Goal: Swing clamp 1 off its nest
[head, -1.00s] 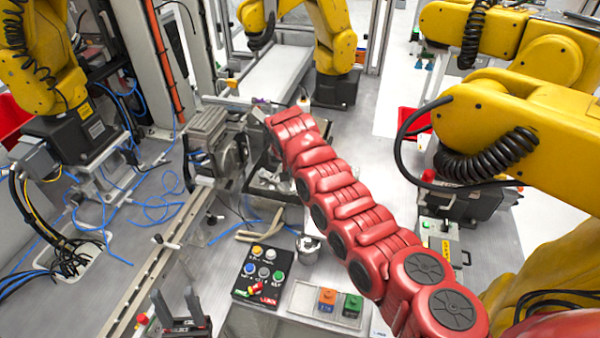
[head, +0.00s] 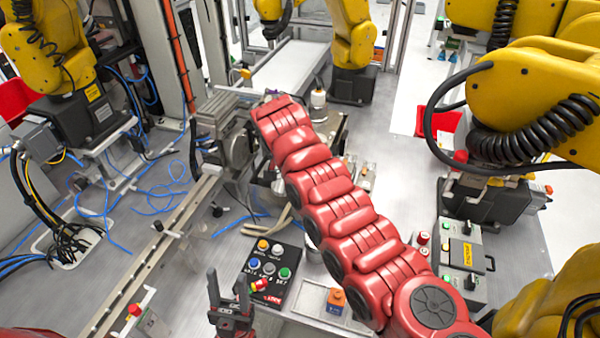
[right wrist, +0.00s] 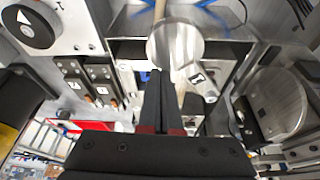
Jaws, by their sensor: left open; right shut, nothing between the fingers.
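My right gripper (right wrist: 158,85) is shut and empty in the right wrist view. Its dark fingers point at a pale round rod and a round metal end. A tilted white lever plate with a black mark (right wrist: 198,78) is just right of the fingertips. Two black blocks with white labels, one at the far left (right wrist: 74,66) and one nearer (right wrist: 102,88), stand left of the fingers. I cannot tell which part is clamp 1. In the head view my red right arm hides its own gripper and most of the fixture. My left gripper (head: 227,280) is open and empty at the bottom.
A grey machine vise (head: 225,130) stands left of my right arm. Yellow arms (head: 530,100) crowd the right side.

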